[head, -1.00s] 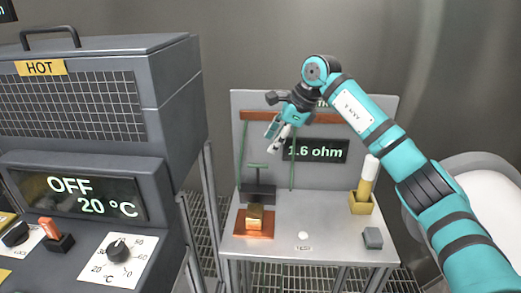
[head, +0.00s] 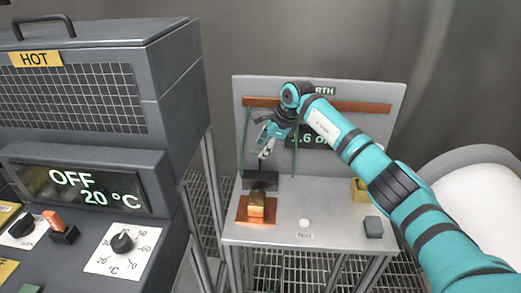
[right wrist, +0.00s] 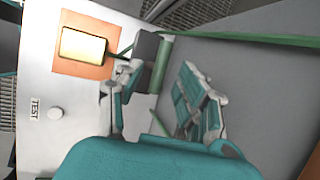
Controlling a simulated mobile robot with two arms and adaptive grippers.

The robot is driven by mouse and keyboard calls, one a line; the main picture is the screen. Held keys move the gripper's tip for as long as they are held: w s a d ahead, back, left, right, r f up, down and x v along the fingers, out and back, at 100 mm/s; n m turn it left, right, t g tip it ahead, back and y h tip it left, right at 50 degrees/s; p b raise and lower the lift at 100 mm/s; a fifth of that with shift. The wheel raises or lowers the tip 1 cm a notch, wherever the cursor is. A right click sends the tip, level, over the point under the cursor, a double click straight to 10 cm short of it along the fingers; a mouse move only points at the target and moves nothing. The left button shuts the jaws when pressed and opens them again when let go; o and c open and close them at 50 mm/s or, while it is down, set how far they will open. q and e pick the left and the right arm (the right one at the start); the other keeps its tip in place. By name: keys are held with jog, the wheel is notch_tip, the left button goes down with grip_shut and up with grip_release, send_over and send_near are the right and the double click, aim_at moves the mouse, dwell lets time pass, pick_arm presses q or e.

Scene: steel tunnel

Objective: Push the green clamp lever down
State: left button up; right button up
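The green clamp lever (right wrist: 162,62) shows in the right wrist view as a short green bar beside the dark clamp block (right wrist: 145,44). In the head view the lever is hidden behind my right gripper, and the dark block (head: 261,180) shows just below it. My right gripper (head: 266,146) points down over the clamp at the back left of the bench. In the right wrist view my right gripper (right wrist: 160,82) is open, its fingers on either side of the line to the green bar. I cannot tell whether it touches the bar. My left gripper is out of view.
A brass block (head: 256,204) sits on a copper plate (head: 243,214) in front of the clamp. A white TEST button (head: 304,224) and a grey block (head: 373,227) are near the front. Green cables (head: 296,155) hang from a copper bar (head: 355,107). A HOT cabinet (head: 165,80) stands left.

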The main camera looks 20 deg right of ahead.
aim_at(260, 163)
jog(key=shift+x, duration=1.9)
